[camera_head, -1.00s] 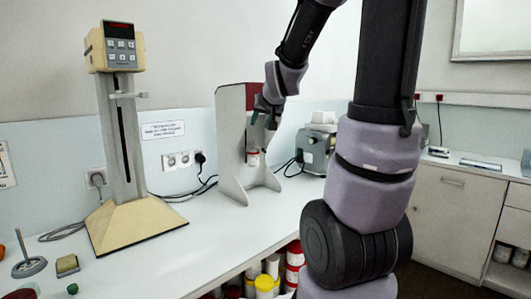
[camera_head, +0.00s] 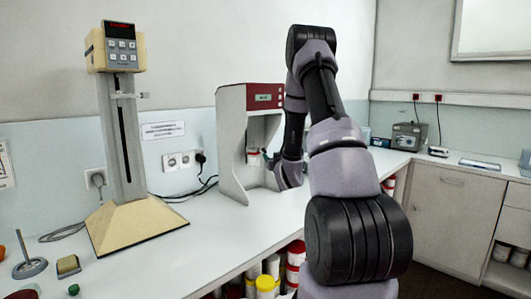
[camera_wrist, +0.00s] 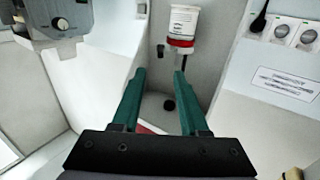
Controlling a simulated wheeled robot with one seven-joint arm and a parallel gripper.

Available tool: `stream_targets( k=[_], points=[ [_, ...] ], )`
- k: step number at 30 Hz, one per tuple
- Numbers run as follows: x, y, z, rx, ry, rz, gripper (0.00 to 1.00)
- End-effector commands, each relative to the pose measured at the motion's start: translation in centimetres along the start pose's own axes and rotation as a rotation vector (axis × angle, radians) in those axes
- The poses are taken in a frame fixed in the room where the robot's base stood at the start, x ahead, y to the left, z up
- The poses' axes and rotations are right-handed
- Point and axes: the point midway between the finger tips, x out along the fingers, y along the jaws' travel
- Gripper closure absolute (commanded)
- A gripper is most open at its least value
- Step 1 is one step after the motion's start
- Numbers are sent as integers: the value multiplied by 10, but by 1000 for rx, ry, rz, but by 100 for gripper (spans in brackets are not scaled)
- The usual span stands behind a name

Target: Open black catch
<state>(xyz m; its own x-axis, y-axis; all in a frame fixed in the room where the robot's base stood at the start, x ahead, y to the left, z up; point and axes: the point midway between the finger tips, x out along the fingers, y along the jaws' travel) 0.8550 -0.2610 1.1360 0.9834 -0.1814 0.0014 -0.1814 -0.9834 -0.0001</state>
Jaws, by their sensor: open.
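A grey-white housing (camera_head: 233,155) with a red top and small display stands on the bench in the head view. A white jar with a red band (camera_wrist: 182,27) is inside it. My gripper (camera_wrist: 160,76) is open and empty, its two green fingers pointing toward the housing's inside, short of the jar. In the wrist view a small black part (camera_wrist: 160,49) shows beside the jar and a round black spot (camera_wrist: 169,104) shows between the fingers. I cannot tell which, if either, is the black catch. In the head view my wrist partly hides the housing's right side.
A beige stand with a keypad (camera_head: 124,120) is on the left of the bench. A grey device (camera_head: 409,136) stands at the back right. Wall sockets with cables (camera_head: 180,160) are behind. The bench front between stand and housing is clear.

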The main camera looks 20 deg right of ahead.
Motion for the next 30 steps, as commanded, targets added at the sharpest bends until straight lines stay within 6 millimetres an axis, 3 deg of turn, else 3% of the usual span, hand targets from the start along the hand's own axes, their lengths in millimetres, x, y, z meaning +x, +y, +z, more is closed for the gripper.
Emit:
stream_targets(
  k=[15, 21, 29, 30],
  points=[
    [87, -1, -1, 0, 1, -1, 56],
    [100, -1, 0, 0, -2, -1, 56],
    [101, -1, 0, 0, -2, -1, 56],
    [101, -1, 0, 0, -2, -1, 68]
  ],
)
